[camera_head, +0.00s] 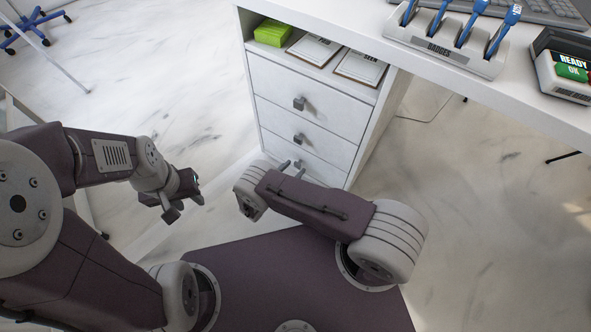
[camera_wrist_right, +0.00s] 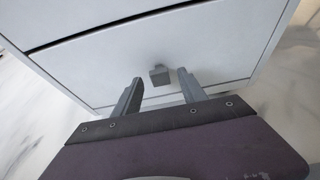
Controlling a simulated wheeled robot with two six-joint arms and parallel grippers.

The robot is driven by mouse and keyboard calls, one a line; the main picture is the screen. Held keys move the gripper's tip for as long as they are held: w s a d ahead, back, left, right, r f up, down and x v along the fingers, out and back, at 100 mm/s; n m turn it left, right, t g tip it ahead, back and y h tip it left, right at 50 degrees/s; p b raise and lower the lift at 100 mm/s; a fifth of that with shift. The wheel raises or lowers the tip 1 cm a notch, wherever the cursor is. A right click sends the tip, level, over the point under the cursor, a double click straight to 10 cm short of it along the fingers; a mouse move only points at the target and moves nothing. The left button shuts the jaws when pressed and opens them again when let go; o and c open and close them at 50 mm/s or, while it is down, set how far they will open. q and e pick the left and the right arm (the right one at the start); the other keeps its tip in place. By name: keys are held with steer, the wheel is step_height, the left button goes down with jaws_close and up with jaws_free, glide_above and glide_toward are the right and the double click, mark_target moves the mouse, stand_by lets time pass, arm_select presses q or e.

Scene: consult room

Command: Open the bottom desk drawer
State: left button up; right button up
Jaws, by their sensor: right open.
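The white desk drawer unit (camera_head: 363,138) stands under the desk with a column of shut drawers, each with a small grey knob. The bottom drawer (camera_head: 318,173) is partly hidden by my right arm. In the right wrist view the bottom drawer's front (camera_wrist_right: 215,72) fills the middle, and its square grey knob (camera_wrist_right: 159,75) sits just beyond and between the fingertips. My right gripper (camera_wrist_right: 160,85) is open and empty around the line of the knob; contact does not show. My left gripper (camera_head: 182,207) hangs empty over the floor at the left, with its fingers apart.
An open shelf above the drawers holds a green pack (camera_head: 272,33) and clipboards (camera_head: 361,67). The floor in front of the drawers is clear.

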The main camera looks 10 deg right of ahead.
steer(key=shift+x, duration=0.95)
jaws_close()
stand_by(0.7)
